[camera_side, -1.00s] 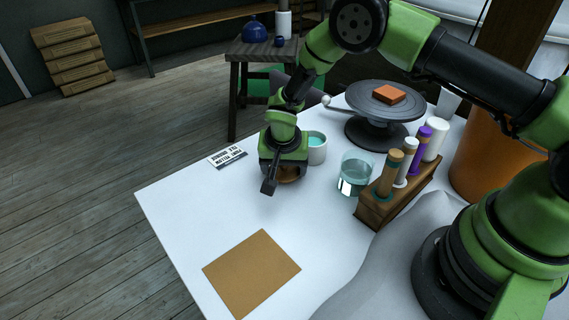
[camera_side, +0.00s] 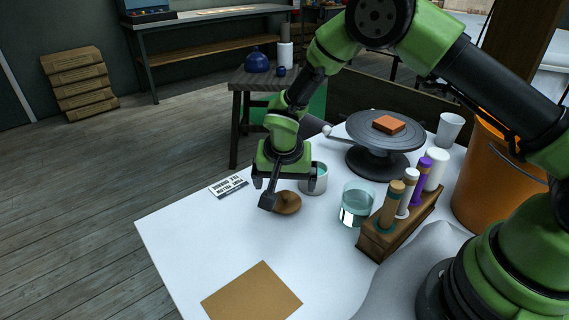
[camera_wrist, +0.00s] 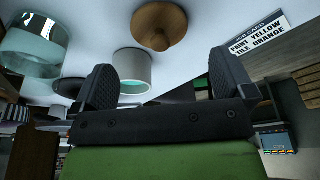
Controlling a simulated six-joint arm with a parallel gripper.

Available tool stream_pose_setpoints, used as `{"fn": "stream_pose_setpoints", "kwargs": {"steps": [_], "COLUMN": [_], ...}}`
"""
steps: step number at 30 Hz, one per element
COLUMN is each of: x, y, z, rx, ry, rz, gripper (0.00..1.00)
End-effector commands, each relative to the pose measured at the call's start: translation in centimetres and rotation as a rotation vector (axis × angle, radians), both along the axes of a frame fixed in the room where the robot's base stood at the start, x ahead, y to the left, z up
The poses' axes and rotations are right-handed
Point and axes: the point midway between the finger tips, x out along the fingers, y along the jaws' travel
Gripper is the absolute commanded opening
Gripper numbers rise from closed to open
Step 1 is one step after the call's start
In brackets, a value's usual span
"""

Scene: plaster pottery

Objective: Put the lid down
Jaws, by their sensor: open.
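The lid (camera_side: 287,203), a round brown wooden piece with a knob, lies on the white table. It also shows at the top of the wrist view (camera_wrist: 158,22), clear of the fingers. My gripper (camera_side: 285,184) is open and empty just above the lid, with its fingers apart; the wrist view shows both fingers (camera_wrist: 163,75) with nothing between them. A white pot (camera_side: 313,182) with teal contents stands uncovered just behind and right of the lid; it also shows in the wrist view (camera_wrist: 132,66).
A glass of water (camera_side: 356,205) and a wooden rack (camera_side: 398,226) of bottles stand to the right. A job card (camera_side: 229,186) lies to the left. A turntable (camera_side: 372,138) with an orange tile (camera_side: 389,124) stands behind. A brown sheet (camera_side: 252,297) lies in front, with clear table between.

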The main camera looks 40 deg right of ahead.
Motion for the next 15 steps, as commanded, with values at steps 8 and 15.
{"fn": "stream_pose_setpoints", "kwargs": {"steps": [8, 15], "x": [-0.9, -1.2], "y": [1.0, 1.2], "z": [4.9, 6.0], "rx": [0.001, 0.001], "ry": [-0.002, 0.001], "rz": [0.000, -0.001], "gripper": [1.00, 1.00]}}
